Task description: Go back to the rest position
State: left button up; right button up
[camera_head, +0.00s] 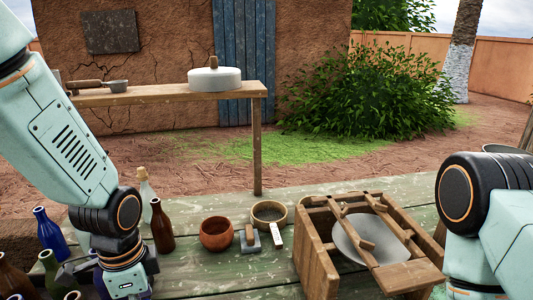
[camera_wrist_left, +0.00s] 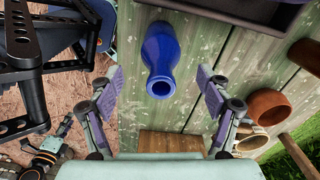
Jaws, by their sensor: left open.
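My left gripper shows from above in the left wrist view (camera_wrist_left: 160,82), its two purple-padded fingers spread wide with nothing between the pads. A blue bottle (camera_wrist_left: 160,55) stands below and between the fingers, apart from them. In the head view my left wrist hangs low over the bottles at the front left, and its fingers are largely hidden. My right arm comes in at the right edge of the head view, bent beside the wooden crate (camera_head: 319,262). Its gripper does not show.
Several bottles, including a blue one (camera_head: 48,231) and a brown one (camera_head: 161,228), stand close around my left wrist. A clay bowl (camera_head: 216,235) and a round sieve-like bowl (camera_head: 268,213) are mid-table. A shelf table (camera_head: 160,95) with a lidded white pot (camera_head: 214,79) stands behind.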

pick_arm(q)
jog(key=shift+f, duration=1.75)
jog(key=shift+w+f+b, duration=0.1)
jog(key=shift+b, duration=0.2)
